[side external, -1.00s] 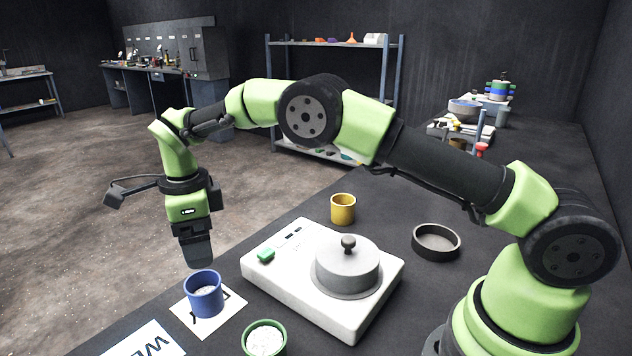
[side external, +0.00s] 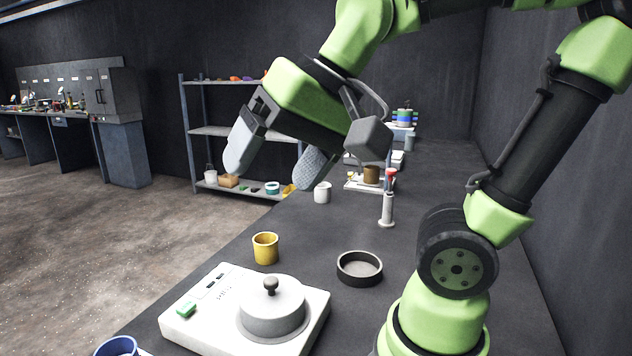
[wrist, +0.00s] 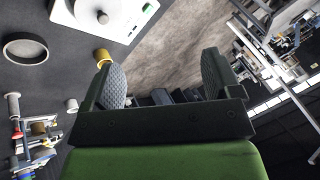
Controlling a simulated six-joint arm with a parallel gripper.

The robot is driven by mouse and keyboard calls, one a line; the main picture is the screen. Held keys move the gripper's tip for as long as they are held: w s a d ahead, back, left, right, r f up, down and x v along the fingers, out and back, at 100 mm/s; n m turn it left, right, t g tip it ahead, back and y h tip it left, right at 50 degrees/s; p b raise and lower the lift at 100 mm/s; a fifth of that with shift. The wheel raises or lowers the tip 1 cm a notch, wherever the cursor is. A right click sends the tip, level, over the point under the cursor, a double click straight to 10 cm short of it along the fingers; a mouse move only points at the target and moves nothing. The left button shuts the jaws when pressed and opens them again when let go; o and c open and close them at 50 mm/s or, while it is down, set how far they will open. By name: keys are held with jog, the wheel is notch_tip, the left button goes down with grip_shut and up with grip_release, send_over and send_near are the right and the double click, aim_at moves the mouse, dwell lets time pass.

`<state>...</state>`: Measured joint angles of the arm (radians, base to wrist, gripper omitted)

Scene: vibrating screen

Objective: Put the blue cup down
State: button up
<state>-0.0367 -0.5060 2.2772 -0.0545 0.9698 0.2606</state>
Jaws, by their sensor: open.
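The blue cup (side external: 117,346) shows only in part at the bottom left edge of the side view. A bit of the white card (side external: 146,353) shows beside it. The cup does not show in the wrist view. My gripper (side external: 279,158) is open and empty, raised high above the far part of the table and well away from the cup. Its two fingers are spread wide in the wrist view (wrist: 163,80), with nothing between them.
The white machine with a lidded grey pan (side external: 272,316) stands on the table (side external: 430,180). A yellow cup (side external: 265,248) and a black ring-shaped dish (side external: 359,267) are behind it. A white cup (side external: 322,192) and a red-topped stand (side external: 387,210) are farther back.

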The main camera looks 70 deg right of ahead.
jog(key=shift+s+d+f+n+t, duration=0.15)
jog(key=shift+s+f+n, duration=0.25)
jog(key=shift+s, duration=0.3)
jog(key=shift+s+f+n+t, duration=0.25)
jog(key=shift+s+n, duration=0.2)
jog(key=shift+s, duration=0.25)
jog(key=shift+s+d+f+n+t, duration=0.1)
jog(key=shift+s+f+n, duration=0.3)
jog(key=shift+s, duration=0.3)
